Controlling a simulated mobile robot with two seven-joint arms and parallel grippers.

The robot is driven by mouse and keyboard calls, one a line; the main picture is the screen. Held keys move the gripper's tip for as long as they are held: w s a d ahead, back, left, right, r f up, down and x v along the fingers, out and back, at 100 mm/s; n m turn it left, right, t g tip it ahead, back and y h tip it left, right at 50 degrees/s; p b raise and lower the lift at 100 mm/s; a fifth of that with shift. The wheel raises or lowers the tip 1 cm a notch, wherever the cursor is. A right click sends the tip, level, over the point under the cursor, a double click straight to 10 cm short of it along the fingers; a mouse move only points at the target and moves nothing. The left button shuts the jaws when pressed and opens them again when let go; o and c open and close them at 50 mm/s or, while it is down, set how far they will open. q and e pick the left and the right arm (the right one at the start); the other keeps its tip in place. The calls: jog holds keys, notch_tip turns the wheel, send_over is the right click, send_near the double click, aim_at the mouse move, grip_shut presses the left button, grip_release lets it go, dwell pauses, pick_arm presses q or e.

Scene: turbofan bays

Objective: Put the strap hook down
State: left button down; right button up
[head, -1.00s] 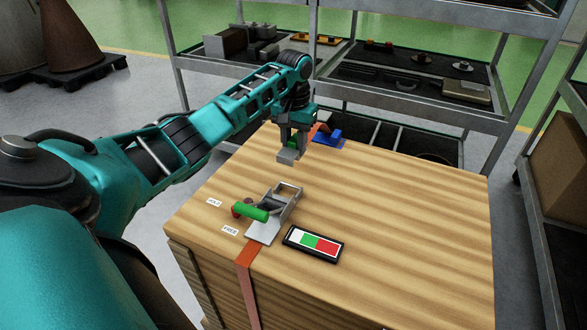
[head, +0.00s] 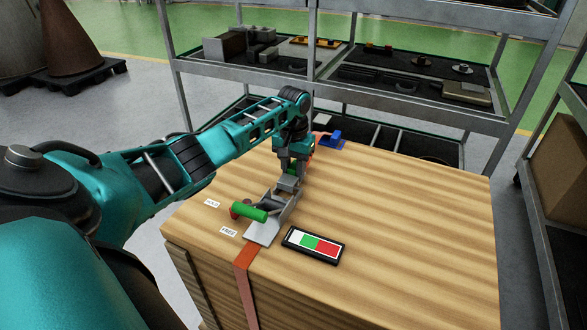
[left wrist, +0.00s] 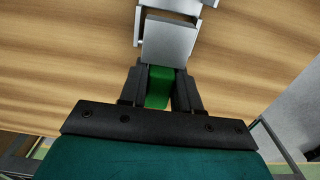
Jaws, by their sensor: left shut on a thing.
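The strap hook (left wrist: 168,42) is a grey metal piece with a green grip (left wrist: 158,88). My left gripper (head: 292,165) is shut on the green grip, with its fingers on either side in the left wrist view (left wrist: 160,90). The hook's grey end shows below the fingers in the head view (head: 288,183), at the far end of a grey buckle frame (head: 265,228). I cannot tell whether hook and frame touch. The frame lies on the wooden crate (head: 400,220) and has a green handle (head: 249,212). My right gripper is not in view.
A panel with white, green and red fields (head: 314,245) lies right of the frame. An orange strap (head: 246,258) runs over the crate's front edge. A blue part (head: 331,136) sits at the back edge. The crate's right side is clear. Metal shelves (head: 400,110) stand behind.

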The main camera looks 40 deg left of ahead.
aim_at(294, 167)
pick_arm(q)
jog(key=c, duration=0.9)
grip_release()
jog(key=shift+f, duration=0.1)
jog(key=shift+o, duration=0.5)
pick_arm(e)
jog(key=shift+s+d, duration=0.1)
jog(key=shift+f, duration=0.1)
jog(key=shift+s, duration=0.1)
pick_arm(q)
notch_tip(294, 167, up, 12)
jog(key=p, duration=0.2)
jog(key=shift+r+p, duration=0.2)
jog(key=shift+p, duration=0.1)
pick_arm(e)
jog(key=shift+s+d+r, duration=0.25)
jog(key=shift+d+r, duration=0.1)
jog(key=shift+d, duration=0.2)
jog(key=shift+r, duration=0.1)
